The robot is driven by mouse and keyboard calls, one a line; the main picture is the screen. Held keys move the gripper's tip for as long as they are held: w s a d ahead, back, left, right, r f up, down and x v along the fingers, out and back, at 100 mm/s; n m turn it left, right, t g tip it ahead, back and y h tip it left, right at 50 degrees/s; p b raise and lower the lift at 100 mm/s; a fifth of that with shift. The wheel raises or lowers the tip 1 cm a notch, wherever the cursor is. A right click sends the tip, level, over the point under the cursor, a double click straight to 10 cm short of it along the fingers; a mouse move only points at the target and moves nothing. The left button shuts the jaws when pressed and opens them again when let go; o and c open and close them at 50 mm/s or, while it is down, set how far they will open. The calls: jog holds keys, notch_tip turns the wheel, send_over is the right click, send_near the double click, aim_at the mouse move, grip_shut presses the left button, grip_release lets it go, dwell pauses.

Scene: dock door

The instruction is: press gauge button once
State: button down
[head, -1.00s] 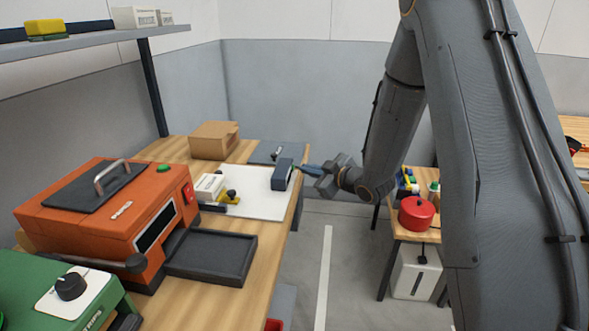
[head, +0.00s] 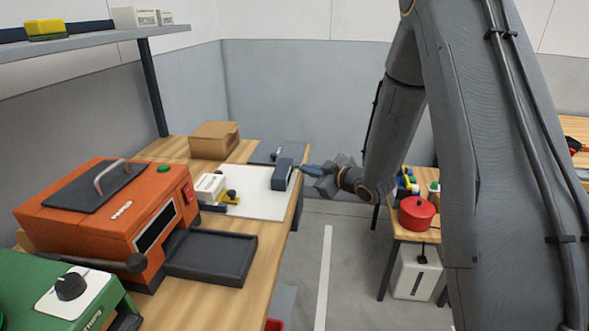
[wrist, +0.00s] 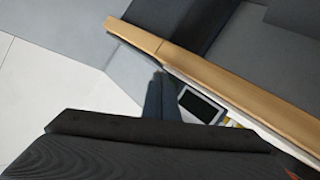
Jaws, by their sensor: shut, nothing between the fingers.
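The gauge (head: 283,174) is a small dark blue-grey block standing near the right edge of the white board (head: 262,206) on the workbench. In the wrist view a light-framed device with a dark screen (wrist: 200,104), likely the gauge, lies just right of my fingers. I cannot make out its button. My gripper (head: 301,168) is shut and empty, with its fingertips close to the gauge's right side. In the wrist view my gripper (wrist: 158,86) points toward the bench edge. I cannot tell whether it touches the gauge.
A white-and-yellow device (head: 212,188) stands left of the gauge. A cardboard box (head: 213,140) is behind. An orange machine (head: 100,215) with a dark tray (head: 212,257) fills the bench's left. A side table (head: 408,232) bears a red pot (head: 417,213).

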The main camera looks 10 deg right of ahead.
jog(key=shift+a, duration=0.15)
jog(key=shift+w+a, duration=0.1)
jog(key=shift+a, duration=0.15)
jog(key=shift+w+a, duration=0.1)
jog(key=shift+a, duration=0.25)
dwell(0.8)
dwell(0.4)
jog(key=shift+s+d, duration=0.25)
jog(key=shift+d, duration=0.5)
jog(key=shift+s+d+p, duration=0.15)
jog(key=shift+s+d, duration=0.1)
jog(key=shift+d, duration=0.55)
jog(key=shift+s+d+p, duration=0.2)
jog(key=shift+s+d, duration=0.05)
jog(key=shift+d, duration=0.55)
jog(key=shift+s+d+p, duration=0.15)
jog(key=shift+s+d, duration=0.1)
jog(key=shift+d, duration=0.55)
